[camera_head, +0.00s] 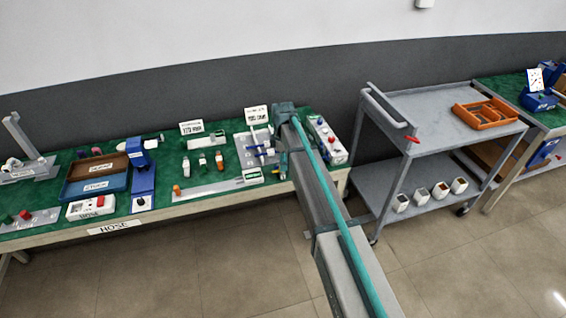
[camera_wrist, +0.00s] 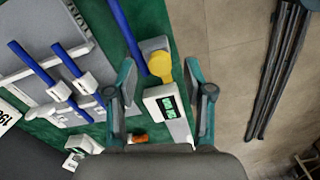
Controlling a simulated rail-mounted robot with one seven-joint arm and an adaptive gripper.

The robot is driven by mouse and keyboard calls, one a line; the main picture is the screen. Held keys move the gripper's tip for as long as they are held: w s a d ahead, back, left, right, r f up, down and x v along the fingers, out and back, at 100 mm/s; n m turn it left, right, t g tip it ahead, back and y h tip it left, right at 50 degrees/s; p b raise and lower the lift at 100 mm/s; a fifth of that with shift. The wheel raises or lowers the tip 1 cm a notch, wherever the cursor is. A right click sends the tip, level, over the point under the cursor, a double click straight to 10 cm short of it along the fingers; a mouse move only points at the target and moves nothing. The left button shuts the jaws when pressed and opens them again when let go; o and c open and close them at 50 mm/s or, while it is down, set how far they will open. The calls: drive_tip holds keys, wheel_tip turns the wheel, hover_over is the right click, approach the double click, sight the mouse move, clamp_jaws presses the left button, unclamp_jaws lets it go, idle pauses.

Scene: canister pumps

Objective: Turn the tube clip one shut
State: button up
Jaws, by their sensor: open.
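Two white clips, the left one (camera_wrist: 60,91) and the right one (camera_wrist: 86,83), sit on blue rods or tubes on a grey board (camera_wrist: 85,42) in the wrist view. I cannot read which is clip one, nor tell how far each is turned. The board (camera_head: 243,150) also shows on the green bench in the head view. My gripper (camera_wrist: 160,68) is open, its teal fingers spread above the bench to the right of the clips. It appears to hold nothing. A yellow knob-like part (camera_wrist: 160,66) shows between the fingertips, with a blue rod beside it.
A white box with a green display (camera_wrist: 165,107) lies below my fingers. An orange-capped item (camera_wrist: 137,138) is near. In the head view, a white box with coloured knobs (camera_head: 325,140) stands right of my arm; a grey cart (camera_head: 440,125) stands further right. Floor is clear in front.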

drive_tip(key=shift+f, duration=0.9)
clamp_jaws()
